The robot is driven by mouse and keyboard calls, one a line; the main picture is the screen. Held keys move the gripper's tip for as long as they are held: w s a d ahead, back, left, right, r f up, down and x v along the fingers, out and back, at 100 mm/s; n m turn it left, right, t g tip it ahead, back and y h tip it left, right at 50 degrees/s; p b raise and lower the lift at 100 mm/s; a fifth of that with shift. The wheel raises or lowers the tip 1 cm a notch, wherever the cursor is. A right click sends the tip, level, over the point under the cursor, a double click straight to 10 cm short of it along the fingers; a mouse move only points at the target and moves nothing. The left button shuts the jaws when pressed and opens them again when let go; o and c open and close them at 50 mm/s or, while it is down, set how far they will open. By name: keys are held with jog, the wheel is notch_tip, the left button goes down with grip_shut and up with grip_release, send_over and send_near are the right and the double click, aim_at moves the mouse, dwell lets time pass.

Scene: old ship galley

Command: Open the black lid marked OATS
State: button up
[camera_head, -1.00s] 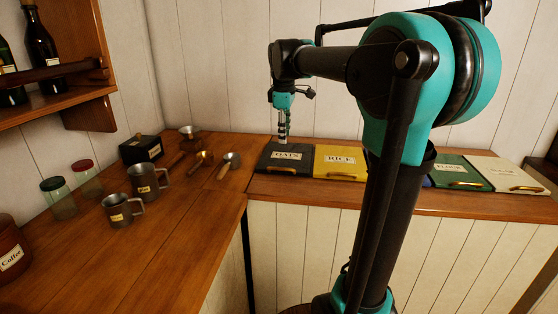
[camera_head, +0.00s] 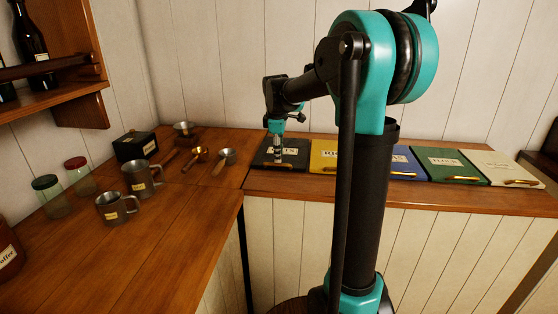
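The black lid marked OATS (camera_head: 296,154) lies flat and closed in the wooden counter, at the left end of a row of coloured lids. Its label is partly covered by my gripper. A brass handle (camera_head: 284,166) shows at the lid's front edge. My gripper (camera_head: 278,156) points down over the lid, its fingertips close to the label and just behind the handle. I cannot tell whether the fingertips touch the lid. The fingers are too small in this view to tell whether they are open or shut.
A yellow lid (camera_head: 323,152), a blue lid (camera_head: 403,162), a green lid (camera_head: 447,164) and a white lid (camera_head: 497,166) continue to the right. Left of the OATS lid lie a measuring cup (camera_head: 227,156), metal mugs (camera_head: 140,178), a black box (camera_head: 134,146) and jars (camera_head: 51,195).

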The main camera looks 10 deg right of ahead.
aim_at(279, 164)
jog(key=shift+w+d+f, duration=0.1)
jog(key=shift+w+f, duration=0.05)
jog(key=shift+f, duration=0.75)
jog(key=shift+w+f, duration=0.15)
jog(key=shift+f, duration=0.7)
jog(key=shift+c, duration=0.5)
grip_shut()
